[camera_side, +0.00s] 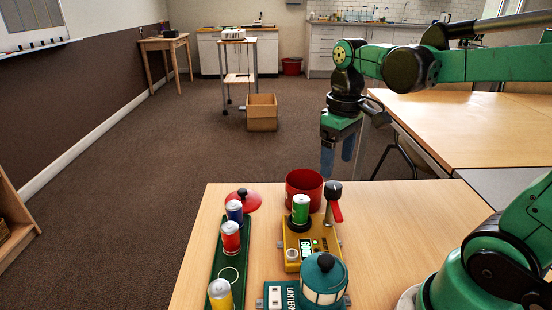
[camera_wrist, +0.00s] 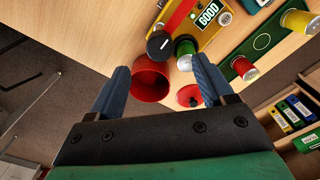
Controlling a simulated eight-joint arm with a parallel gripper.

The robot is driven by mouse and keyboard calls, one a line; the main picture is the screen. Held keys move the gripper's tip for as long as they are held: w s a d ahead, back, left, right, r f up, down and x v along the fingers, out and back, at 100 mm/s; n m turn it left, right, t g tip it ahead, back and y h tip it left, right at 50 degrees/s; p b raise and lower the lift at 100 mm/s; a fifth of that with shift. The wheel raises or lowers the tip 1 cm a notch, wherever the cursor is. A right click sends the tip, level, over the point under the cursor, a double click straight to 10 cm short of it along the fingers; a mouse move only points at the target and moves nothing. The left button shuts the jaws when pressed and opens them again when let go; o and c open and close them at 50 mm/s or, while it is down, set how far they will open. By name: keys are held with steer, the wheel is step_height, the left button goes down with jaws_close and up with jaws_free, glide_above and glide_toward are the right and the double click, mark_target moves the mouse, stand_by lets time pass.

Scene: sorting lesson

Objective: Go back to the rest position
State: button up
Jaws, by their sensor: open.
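My gripper (camera_side: 338,158) hangs in the air beyond the table's far edge, above and past the red canister. Its two blue fingers are apart with nothing between them, as the wrist view (camera_wrist: 160,85) also shows. A green can (camera_side: 300,209) stands on the yellow tester (camera_side: 292,254), whose display seems to read GOOD. The open red canister (camera_side: 304,187) stands behind the tester; it also shows in the wrist view (camera_wrist: 152,80).
A red lid (camera_side: 243,200) lies at the tray's far end. A teal lantern (camera_side: 324,283) stands at the front beside the tester. A lever with a red handle (camera_side: 335,205) rises at the tester's right. Another wooden table (camera_side: 460,125) is at the right; open floor lies beyond.

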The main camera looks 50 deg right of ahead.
steer(key=a+f+t, duration=0.2)
steer(key=a+t, duration=0.5)
steer(key=shift+w, duration=0.4)
